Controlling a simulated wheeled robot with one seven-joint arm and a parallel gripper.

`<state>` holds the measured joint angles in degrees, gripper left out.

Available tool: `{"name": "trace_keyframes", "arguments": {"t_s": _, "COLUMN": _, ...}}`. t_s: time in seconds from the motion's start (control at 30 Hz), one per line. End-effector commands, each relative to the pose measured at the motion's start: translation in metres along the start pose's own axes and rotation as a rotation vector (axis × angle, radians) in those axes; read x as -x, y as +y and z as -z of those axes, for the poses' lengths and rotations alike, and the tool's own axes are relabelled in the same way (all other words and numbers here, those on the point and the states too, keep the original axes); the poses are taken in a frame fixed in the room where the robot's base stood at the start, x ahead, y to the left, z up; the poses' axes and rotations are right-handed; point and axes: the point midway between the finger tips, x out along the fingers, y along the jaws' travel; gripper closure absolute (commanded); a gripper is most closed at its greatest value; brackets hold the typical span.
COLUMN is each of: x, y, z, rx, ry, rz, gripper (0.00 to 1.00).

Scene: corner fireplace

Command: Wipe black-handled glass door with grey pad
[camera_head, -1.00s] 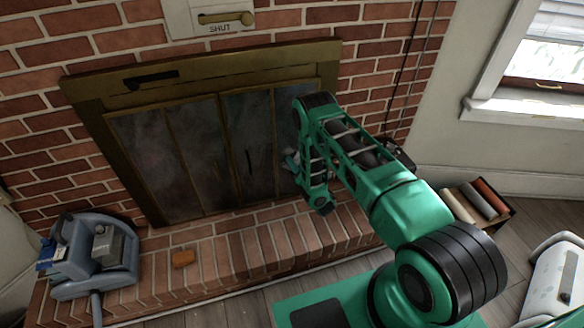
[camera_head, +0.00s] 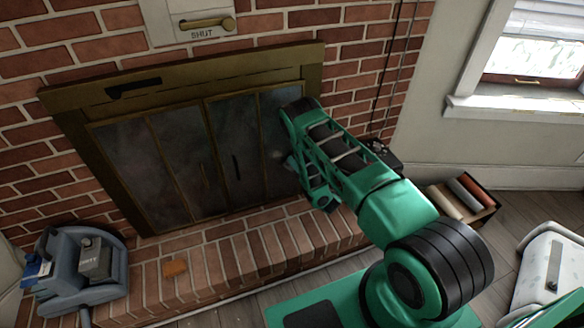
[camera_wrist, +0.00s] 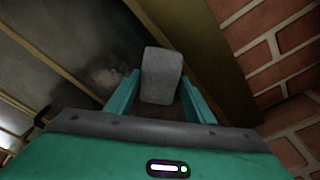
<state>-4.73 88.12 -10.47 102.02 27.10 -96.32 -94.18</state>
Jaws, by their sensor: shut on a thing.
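The fireplace has several dark, smudged glass panels in a brass frame. The black-handled glass door (camera_head: 226,135) is a middle-right panel, with a slim upright black handle (camera_head: 237,167). My gripper (camera_wrist: 160,88) is shut on the grey pad (camera_wrist: 161,70), a block standing up between the teal fingers in the wrist view. A brass frame strip lies beside it at right and smudged glass (camera_wrist: 85,60) at left. In the head view my gripper is mostly hidden by my arm, near the rightmost panel (camera_head: 283,130). I cannot tell whether the pad touches the glass.
The brick hearth (camera_head: 235,240) runs below the doors. A box of rolls (camera_head: 468,200) is on the floor at right, near a white rounded object (camera_head: 550,265).

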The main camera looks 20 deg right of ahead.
Motion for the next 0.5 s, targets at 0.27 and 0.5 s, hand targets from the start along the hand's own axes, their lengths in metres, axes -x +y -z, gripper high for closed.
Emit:
{"name": "trace_keyframes", "arguments": {"t_s": 0.27, "x": 0.0, "y": 0.003, "z": -0.006, "rx": -0.001, "ry": 0.0, "rz": -0.001, "gripper": 0.69}}
{"name": "trace_keyframes", "arguments": {"t_s": 0.5, "x": 0.001, "y": 0.016, "z": -0.018, "rx": -0.001, "ry": 0.0, "rz": -0.001, "gripper": 0.69}}
